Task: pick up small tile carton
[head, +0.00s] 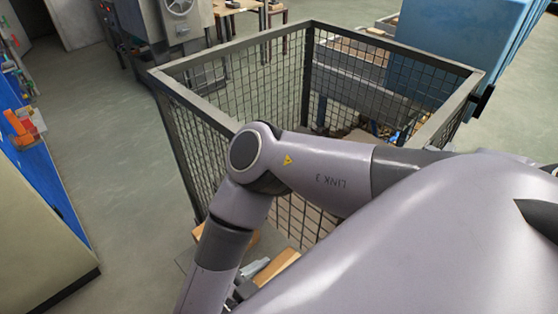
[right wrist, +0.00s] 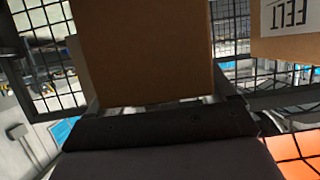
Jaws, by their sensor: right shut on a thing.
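In the right wrist view a plain brown carton (right wrist: 143,50) fills the upper middle, close to the camera. It appears to be the small tile carton, but no label shows on its visible face. My right gripper (right wrist: 160,99) is shut on it, with the carton between the fingers. The carton's top runs out of the picture. In the head view my own arm covers the middle and right, and neither gripper nor the held carton can be made out there. My left gripper is in neither view.
A wire-mesh cage (head: 167,72) with a metal rim stands ahead, loose items inside. A blue machine (head: 440,55) stands behind it at the right. A box marked FELT (right wrist: 290,22) is right of the carton. Open floor (head: 112,140) lies left of the cage.

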